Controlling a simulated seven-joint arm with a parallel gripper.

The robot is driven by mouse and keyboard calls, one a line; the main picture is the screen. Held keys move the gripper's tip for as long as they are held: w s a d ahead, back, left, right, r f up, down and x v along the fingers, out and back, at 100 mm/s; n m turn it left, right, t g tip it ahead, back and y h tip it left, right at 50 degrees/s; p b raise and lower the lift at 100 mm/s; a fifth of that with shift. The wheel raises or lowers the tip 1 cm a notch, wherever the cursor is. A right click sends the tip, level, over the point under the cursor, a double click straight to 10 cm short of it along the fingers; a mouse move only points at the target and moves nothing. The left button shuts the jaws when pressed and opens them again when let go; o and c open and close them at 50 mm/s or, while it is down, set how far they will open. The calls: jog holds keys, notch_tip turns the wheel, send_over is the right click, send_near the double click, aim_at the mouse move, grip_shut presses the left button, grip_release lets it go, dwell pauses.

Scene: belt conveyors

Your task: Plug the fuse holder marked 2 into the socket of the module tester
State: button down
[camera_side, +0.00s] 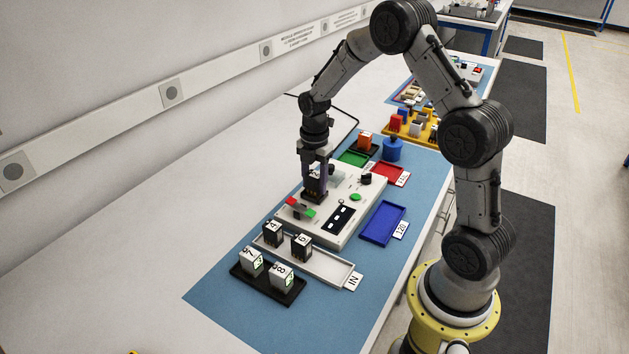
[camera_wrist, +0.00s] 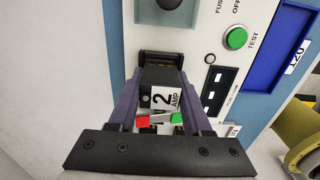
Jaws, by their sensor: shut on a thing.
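The fuse holder marked 2 (camera_wrist: 165,98) is a dark block with a white label reading "2 AMP". My gripper (camera_wrist: 160,84) is shut on it, one purple finger on each side. In the side view my gripper (camera_side: 315,178) points straight down over the left-back part of the module tester (camera_side: 354,217), a white box. The tester's dark socket (camera_wrist: 160,58) shows just beyond the holder in the wrist view. The holder is at or just above the socket; its lower end is hidden, so I cannot tell whether it is seated.
A red and green part (camera_side: 300,208) sits on the tester near the gripper. Blue (camera_side: 382,224), red (camera_side: 388,172) and green (camera_side: 352,158) trays lie around the tester.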

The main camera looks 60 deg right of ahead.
jog(key=shift+f, duration=0.4)
dwell(0.4)
jog(key=shift+c, duration=1.4)
grip_release()
jog(key=shift+f, duration=0.1)
jog(key=shift+s, duration=0.15)
jog(key=shift+s+f, duration=0.1)
jog(key=shift+s, duration=0.05)
jog(key=shift+c, duration=0.9)
jog(key=o, duration=0.4)
jog(key=shift+w+r, duration=0.15)
jog(key=shift+r, duration=0.85)
jog(key=shift+w+r, duration=0.1)
jog(key=shift+r, duration=2.95)
